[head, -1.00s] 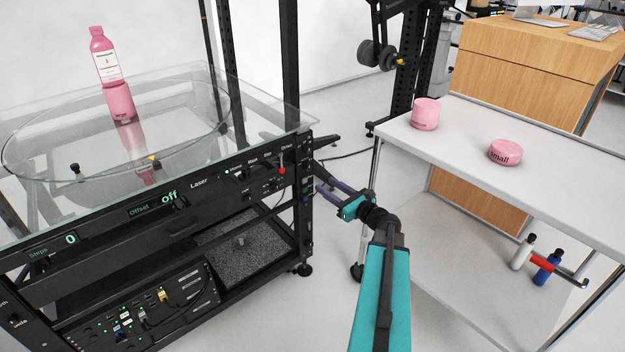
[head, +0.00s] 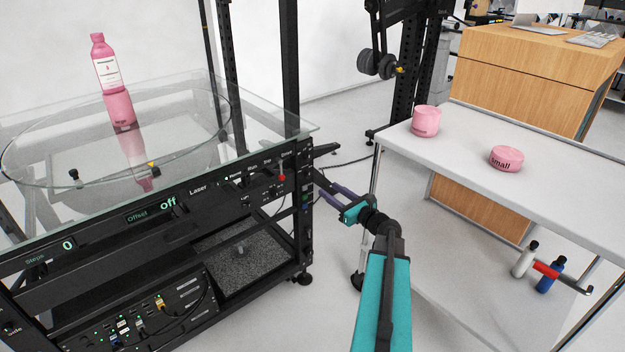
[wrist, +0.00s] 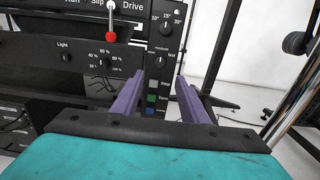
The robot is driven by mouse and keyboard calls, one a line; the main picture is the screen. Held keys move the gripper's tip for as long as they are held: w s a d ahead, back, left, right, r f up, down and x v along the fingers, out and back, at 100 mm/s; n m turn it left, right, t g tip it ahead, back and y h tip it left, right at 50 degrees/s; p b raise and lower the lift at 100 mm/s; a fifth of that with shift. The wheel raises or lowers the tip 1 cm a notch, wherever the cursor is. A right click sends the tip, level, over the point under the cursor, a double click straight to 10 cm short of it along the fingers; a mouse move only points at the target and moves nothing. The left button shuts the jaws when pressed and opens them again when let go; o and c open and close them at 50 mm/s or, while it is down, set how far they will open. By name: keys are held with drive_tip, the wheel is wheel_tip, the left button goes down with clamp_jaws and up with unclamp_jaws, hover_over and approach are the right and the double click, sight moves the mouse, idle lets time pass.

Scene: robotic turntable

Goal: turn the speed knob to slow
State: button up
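The speed knob (wrist: 160,62) is a small dark knob on the black front panel of the turntable rack, ahead of my gripper in the wrist view. In the head view, my gripper (head: 318,181) is at the rack's right front corner; the knob is too small to make out there.
Above the speed knob is an angle knob (wrist: 166,28); a red-tipped lever (wrist: 111,37) hangs to its left. Buttons (wrist: 152,98) sit below. A pink bottle (head: 106,72) stands on the glass turntable. A white cart (head: 460,142) with pink containers stands at the right.

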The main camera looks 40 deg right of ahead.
sight(309, 176)
drive_tip(key=w, duration=1.1)
drive_tip(key=shift+c, duration=0.2)
drive_tip(key=shift+b, duration=0.3)
clamp_jaws()
